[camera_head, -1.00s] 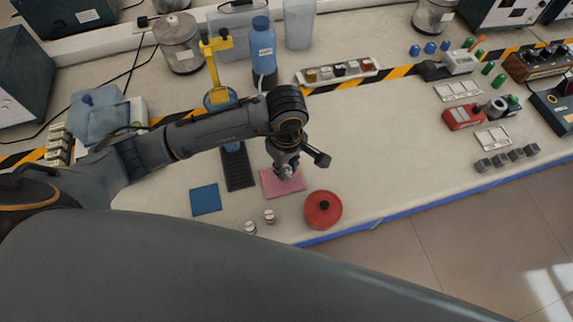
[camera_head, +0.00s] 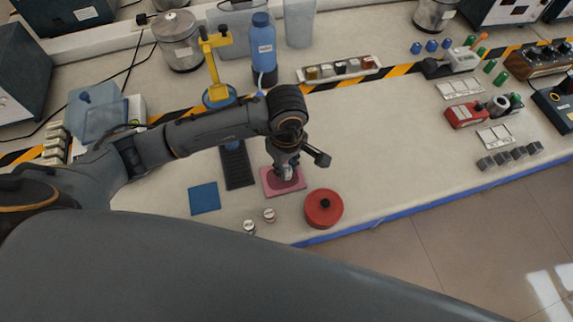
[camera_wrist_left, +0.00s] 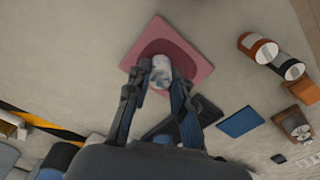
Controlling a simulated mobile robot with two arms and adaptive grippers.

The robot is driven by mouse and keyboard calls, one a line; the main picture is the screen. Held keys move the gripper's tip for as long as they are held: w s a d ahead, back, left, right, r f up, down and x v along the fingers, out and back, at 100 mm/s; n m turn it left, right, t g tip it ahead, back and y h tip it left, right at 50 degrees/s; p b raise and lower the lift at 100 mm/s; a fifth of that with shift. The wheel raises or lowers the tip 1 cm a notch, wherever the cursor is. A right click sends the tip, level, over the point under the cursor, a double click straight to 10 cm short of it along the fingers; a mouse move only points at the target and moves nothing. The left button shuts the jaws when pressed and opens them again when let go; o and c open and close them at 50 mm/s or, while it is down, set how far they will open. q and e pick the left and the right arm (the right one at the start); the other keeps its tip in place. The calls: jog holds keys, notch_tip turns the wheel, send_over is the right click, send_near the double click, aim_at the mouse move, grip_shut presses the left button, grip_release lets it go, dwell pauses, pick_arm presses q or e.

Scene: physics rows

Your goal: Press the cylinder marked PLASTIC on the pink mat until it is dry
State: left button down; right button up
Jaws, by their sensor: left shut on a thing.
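The pink mat (camera_head: 297,190) lies near the front edge of the bench. It also shows in the left wrist view (camera_wrist_left: 191,58), with a darker patch around the held cylinder. My left gripper (camera_head: 285,172) points down over the mat, shut on a small whitish cylinder (camera_wrist_left: 160,71). The cylinder's lower end appears to be at the mat's dark patch; contact is hard to make out. Its marking is not readable. Two other small cylinders, one (camera_head: 269,215) and another (camera_head: 249,227), stand in front of the mat. My right gripper is not in view.
A red lidded pot (camera_head: 323,210) stands right of the mat. A blue mat (camera_head: 204,198) and a black ribbed mat (camera_head: 238,170) lie to the left. A blue bottle (camera_head: 263,45) and a yellow stand (camera_head: 213,68) are behind. The bench middle right is clear.

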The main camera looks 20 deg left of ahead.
pick_arm(q)
jog(key=shift+s+f+b, duration=0.2)
jog(key=shift+b, duration=0.15)
dwell(1.2)
jog(key=shift+w+d+r, duration=0.15)
jog(key=shift+r, duration=0.25)
jog(key=shift+w+d+r, duration=0.1)
jog(key=shift+w+r, duration=0.05)
jog(key=shift+r, duration=0.25)
jog(key=shift+f+b, duration=0.55)
jog(key=shift+f, duration=0.1)
dwell(0.7)
jog(key=shift+s+f+b, duration=0.1)
jog(key=shift+f+b, duration=0.1)
jog(key=shift+b, duration=0.2)
dwell(1.5)
jog(key=shift+r, duration=0.1)
jog(key=shift+s+a+r+p, duration=0.1)
jog(key=shift+a+r+p, duration=0.2)
jog(key=shift+r, duration=0.45)
